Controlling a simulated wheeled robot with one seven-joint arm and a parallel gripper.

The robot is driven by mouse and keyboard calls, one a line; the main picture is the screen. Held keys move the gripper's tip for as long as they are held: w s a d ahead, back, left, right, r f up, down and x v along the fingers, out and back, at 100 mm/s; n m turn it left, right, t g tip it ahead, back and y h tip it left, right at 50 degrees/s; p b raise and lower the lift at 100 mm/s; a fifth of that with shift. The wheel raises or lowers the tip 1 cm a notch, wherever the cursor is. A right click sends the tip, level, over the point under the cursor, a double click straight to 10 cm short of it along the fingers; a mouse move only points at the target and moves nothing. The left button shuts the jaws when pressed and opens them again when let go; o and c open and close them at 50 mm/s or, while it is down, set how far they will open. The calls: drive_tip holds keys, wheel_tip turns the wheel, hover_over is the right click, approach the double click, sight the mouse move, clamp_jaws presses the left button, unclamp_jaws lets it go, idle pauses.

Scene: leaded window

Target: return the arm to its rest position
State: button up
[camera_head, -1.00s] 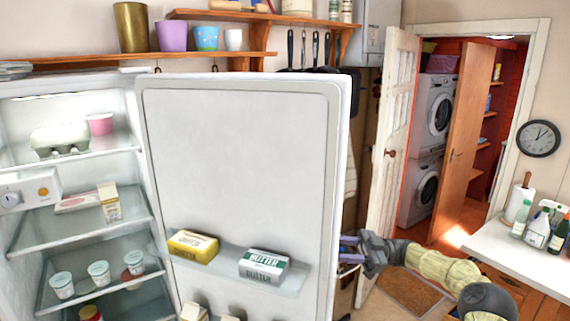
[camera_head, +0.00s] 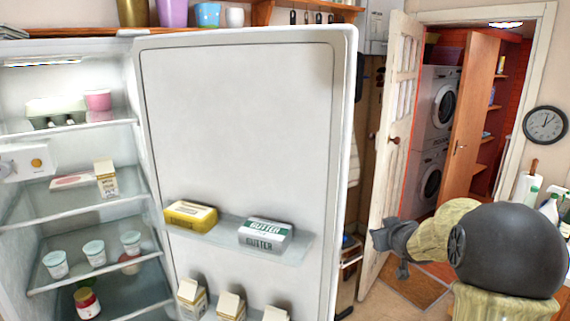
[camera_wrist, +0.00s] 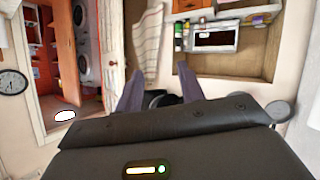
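My arm (camera_head: 510,250) is bent at the lower right of the head view, its large black joint close to the camera. My gripper (camera_head: 392,240) is a dark grey shape just right of the open fridge door's edge and apart from it; its fingers are hard to make out there. In the wrist view my gripper (camera_wrist: 160,86) shows two purple-grey fingers spread apart, with nothing held between them. The open fridge door (camera_head: 240,130) stands left of it, with a yellow butter pack (camera_head: 190,214) and a white-green butter pack (camera_head: 265,235) on its shelf.
The fridge shelf (camera_head: 80,200) at left holds a carton; other shelves hold tubs and a jar. A white door (camera_head: 392,150) and a doorway to stacked washing machines (camera_head: 435,110) are behind my arm. A clock (camera_head: 545,125) hangs at right above bottles (camera_head: 548,208).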

drive_tip(key=s+d+f+m+g+h, duration=0.2)
drive_tip(key=s, duration=0.5)
drive_tip(key=s+d+f+m+g+h, duration=0.1)
drive_tip(key=s+f+m+g, duration=0.15)
drive_tip(key=s, duration=0.55)
drive_tip(key=s+a+f+n+g+y+p, duration=0.1)
drive_tip(key=s+a+g+p, duration=0.4)
drive_tip(key=s+a, duration=0.9)
drive_tip(key=s+y+p, duration=0.1)
drive_tip(key=s+p, duration=0.1)
drive_tip(key=s, duration=0.1)
drive_tip(key=shift+s+a+g+y+p, duration=0.2)
drive_tip(key=shift+a+g+y+p, duration=0.1)
drive_tip(key=shift+g, duration=0.05)
drive_tip(key=b+x, duration=0.2)
drive_tip(key=s+b+x, duration=0.1)
drive_tip(key=b+x, duration=0.2)
drive_tip(key=shift+d+f, duration=0.1)
drive_tip(key=shift+f, duration=0.05)
drive_tip(key=shift+s, duration=0.1)
